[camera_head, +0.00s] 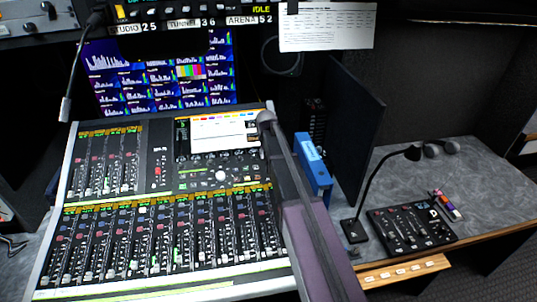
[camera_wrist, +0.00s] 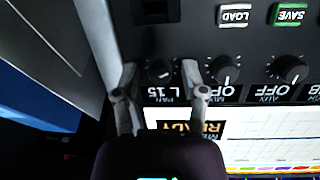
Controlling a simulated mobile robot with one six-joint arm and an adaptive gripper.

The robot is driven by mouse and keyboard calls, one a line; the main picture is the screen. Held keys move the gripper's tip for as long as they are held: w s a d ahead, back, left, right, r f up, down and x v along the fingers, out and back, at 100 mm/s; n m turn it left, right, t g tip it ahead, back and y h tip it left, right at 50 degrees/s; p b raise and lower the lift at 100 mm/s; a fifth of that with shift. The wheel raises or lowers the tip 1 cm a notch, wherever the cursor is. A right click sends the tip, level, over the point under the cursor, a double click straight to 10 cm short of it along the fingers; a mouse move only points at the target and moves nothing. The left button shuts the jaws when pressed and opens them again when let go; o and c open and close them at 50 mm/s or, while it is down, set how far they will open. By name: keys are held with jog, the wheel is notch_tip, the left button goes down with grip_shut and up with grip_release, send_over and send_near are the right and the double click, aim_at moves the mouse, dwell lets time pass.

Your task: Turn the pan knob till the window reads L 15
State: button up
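The pan knob (camera_wrist: 160,71) is a small dark round knob on the black panel in the wrist view. In the head view my gripper (camera_head: 266,118) is at the upper right corner of the mixing console (camera_head: 165,165), where the knob cannot be made out.
Two more knobs (camera_wrist: 225,70) (camera_wrist: 291,70) sit to the right, their windows reading OFF. LOAD (camera_wrist: 235,15) and SAVE (camera_wrist: 291,14) buttons are close by. A READY display (camera_wrist: 197,130) is beside the row. A blue binder (camera_head: 313,165) stands right of the console.

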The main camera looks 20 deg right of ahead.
jog(key=shift+w+m, duration=0.1)
jog(key=shift+m, duration=0.3)
